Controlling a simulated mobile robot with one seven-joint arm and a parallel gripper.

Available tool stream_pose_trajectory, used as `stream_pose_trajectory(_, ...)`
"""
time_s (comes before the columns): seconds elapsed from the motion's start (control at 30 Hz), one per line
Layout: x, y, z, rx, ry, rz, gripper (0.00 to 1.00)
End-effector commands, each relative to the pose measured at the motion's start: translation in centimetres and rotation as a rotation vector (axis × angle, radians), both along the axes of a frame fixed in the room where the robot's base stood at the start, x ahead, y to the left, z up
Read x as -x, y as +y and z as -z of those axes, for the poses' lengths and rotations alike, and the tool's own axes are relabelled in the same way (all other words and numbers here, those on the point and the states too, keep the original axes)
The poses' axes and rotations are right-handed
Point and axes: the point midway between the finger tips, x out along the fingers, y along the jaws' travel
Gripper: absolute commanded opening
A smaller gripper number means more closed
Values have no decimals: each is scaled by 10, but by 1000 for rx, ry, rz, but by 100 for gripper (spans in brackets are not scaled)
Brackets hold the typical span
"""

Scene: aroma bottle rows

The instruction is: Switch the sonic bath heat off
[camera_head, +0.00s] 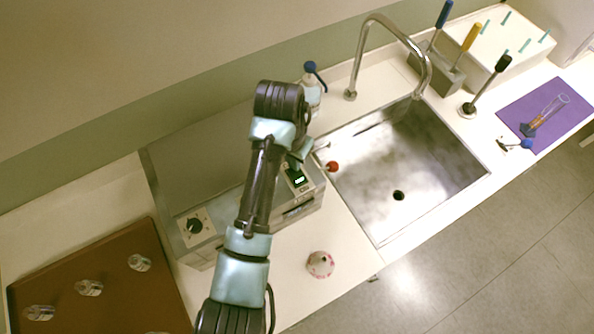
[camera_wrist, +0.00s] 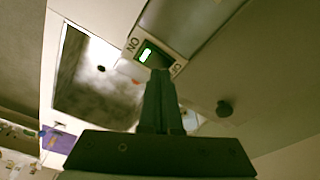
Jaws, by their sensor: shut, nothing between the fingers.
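The sonic bath (camera_head: 190,155) is a grey metal box on the counter, left of the sink. A rocker switch with a lit green mark (camera_head: 298,178) sits on its right front part. The same switch, lit green, shows in the wrist view (camera_wrist: 149,55), with "ON" lettering at one end and partly hidden lettering at the other. A black dial (camera_head: 194,226) is at the bath's left front. My gripper (camera_wrist: 160,75) is shut and empty, its fingertips at the switch's lower edge in the wrist view; I cannot tell if they touch. My arm hides the bath's middle.
A red knob (camera_head: 332,166) juts out beside the bath near the sink (camera_head: 440,165). A white and pink round item (camera_head: 320,264) stands on the counter in front. A brown tray (camera_head: 90,260) with glass pieces is at left. A wash bottle (camera_head: 311,92) stands behind.

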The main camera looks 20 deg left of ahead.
Motion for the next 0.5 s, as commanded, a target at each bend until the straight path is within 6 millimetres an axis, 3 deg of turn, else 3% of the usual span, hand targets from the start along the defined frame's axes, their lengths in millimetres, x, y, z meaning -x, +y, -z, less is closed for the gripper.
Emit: stream_pose_trajectory(0.5,0,0,9,0,1,0,0)
